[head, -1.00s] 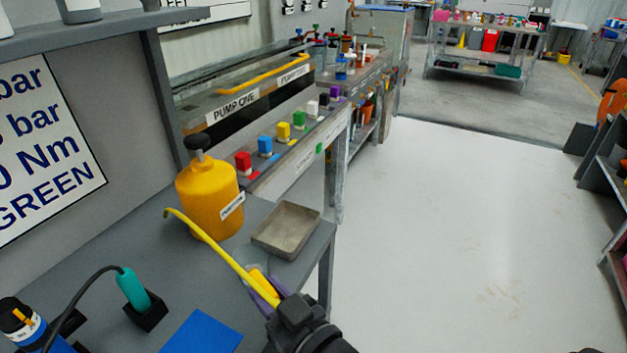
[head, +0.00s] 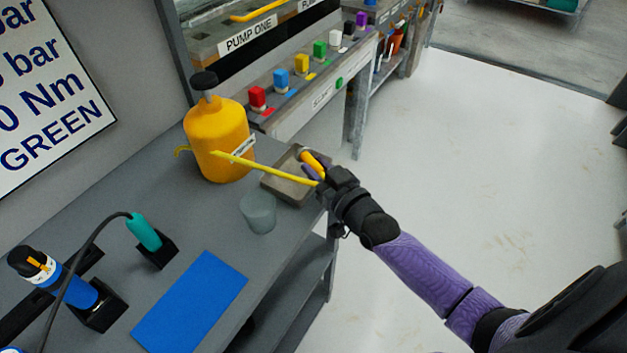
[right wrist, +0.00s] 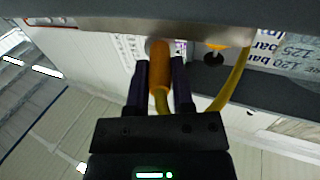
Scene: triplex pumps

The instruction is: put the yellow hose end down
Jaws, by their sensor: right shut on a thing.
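My right gripper (head: 312,166) is shut on the orange-yellow hose end, at the right edge of the grey tray (head: 270,185) in the head view. The thin yellow hose (head: 255,164) runs left from the gripper across the front of the yellow bottle (head: 207,130); a bit of it curls out at the bottle's left. In the right wrist view the hose end (right wrist: 159,75) sits between the two dark fingers (right wrist: 159,92), and the hose (right wrist: 235,82) loops to the right. I cannot tell whether the hose end touches the tray. My left gripper is out of view.
A translucent cup (head: 258,212) stands on the bench in front of the tray. A blue mat (head: 190,302), a teal-handled tool (head: 144,232) in a black holder and a blue bottle-like tool (head: 75,285) are nearer. Coloured blocks (head: 281,80) line the pump stand behind.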

